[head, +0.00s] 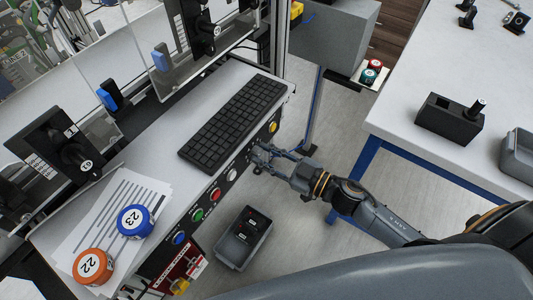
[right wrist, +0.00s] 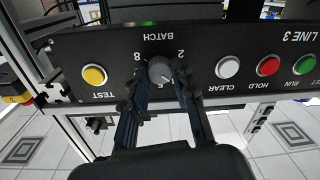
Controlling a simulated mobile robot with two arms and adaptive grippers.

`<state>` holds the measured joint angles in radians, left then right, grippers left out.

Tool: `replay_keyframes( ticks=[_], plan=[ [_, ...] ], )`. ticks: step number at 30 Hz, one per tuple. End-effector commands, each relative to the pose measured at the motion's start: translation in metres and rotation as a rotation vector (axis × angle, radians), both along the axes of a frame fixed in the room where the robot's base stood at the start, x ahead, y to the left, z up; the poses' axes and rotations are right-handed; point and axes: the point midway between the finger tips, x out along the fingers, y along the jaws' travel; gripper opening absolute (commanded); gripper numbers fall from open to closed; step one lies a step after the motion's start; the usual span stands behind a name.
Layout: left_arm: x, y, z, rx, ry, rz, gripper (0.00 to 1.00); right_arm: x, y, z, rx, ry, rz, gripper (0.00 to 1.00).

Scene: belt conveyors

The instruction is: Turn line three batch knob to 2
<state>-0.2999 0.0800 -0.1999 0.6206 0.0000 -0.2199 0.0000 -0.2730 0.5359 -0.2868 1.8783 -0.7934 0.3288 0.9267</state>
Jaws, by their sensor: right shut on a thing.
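The grey batch knob (right wrist: 160,70) is on the dark LINE 3 control panel (right wrist: 200,58), which appears upside down in the right wrist view. The BATCH label is above it in that picture, with the marks 8 and 2 at its upper left and upper right. My right gripper (right wrist: 159,80) is shut on the knob, one finger on each side. A light pointer mark on the knob seems to face downward in the picture, but its exact setting is unclear. In the head view my right gripper (head: 262,154) reaches the panel front and hides the knob. My left gripper is not in view.
The clear button (right wrist: 228,67) and yellow test button (right wrist: 94,75) flank the knob. A keyboard (head: 233,122) lies on the desk above the panel. A grey bin (head: 243,238) stands on the floor below. A white table (head: 430,75) is at the right.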

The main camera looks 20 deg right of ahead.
Motion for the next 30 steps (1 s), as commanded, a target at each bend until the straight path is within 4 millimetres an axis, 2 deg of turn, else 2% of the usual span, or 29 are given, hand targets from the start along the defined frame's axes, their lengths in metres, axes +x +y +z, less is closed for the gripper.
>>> replay_keyframes(
  ticks=[12, 30],
  plan=[
    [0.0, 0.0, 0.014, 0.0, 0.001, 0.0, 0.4, 0.0, 0.001, 0.002, -0.298, -0.233, 0.0, 0.0],
    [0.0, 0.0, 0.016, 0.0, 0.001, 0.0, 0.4, -0.001, 0.002, 0.0, -0.739, -0.579, 0.0, 0.0]
  ],
)
